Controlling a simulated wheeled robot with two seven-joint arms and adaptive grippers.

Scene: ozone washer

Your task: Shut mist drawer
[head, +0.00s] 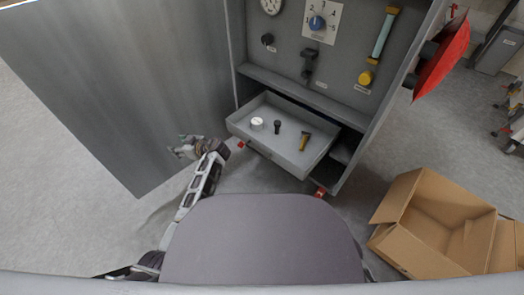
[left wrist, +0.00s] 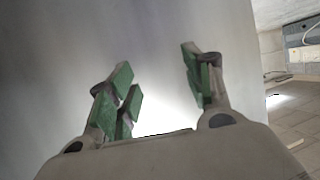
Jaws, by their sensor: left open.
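The mist drawer, a grey open-topped tray (head: 270,149), is pulled out from the grey cabinet (head: 300,82). In it lie a white round piece (head: 257,123), a small black piece (head: 277,127) and a yellow-and-black piece (head: 304,140). My left gripper (head: 183,149) is open and empty, left of the drawer and apart from it, in front of the open cabinet door (head: 130,80). In the left wrist view its green-padded fingers (left wrist: 160,90) stand apart before a plain grey surface. My right gripper is not in view.
The large door stands open on the left. An open cardboard box (head: 435,220) is on the floor at the right. A red object (head: 443,60) juts from the cabinet's right side. The cabinet panel carries a blue knob (head: 317,22), a gauge and handles. Floor at the lower left is clear.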

